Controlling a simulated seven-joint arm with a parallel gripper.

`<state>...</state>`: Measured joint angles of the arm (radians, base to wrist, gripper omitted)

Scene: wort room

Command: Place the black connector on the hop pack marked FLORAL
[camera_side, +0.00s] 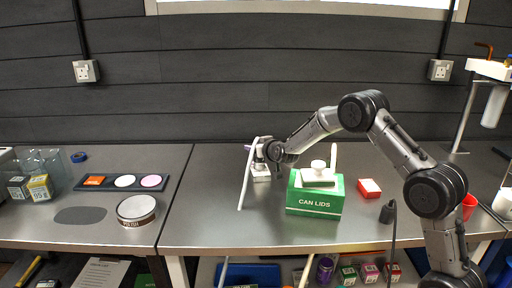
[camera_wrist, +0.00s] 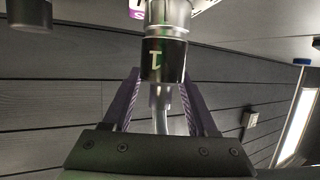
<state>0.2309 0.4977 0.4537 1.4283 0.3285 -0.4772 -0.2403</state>
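The black connector (camera_wrist: 164,60), a silver fitting with a black band and a white mark, is between the fingertips of my gripper (camera_wrist: 163,76). The fingers meet its sides, and a clear hose runs from it between them. In the side view my gripper (camera_side: 266,152) is above a small pack (camera_side: 261,173) on the counter. That pack's purple-edged label shows partly in the wrist view (camera_wrist: 138,10). Its word is unreadable, so I cannot confirm FLORAL. The connector's far end is at or just over the pack; contact is unclear.
A green CAN LIDS box (camera_side: 315,200) with a white fitting on top stands right of the pack. A red box (camera_side: 369,188) and a dark fitting (camera_side: 388,212) are farther right. A pale hose (camera_side: 246,182) hangs left of my gripper.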

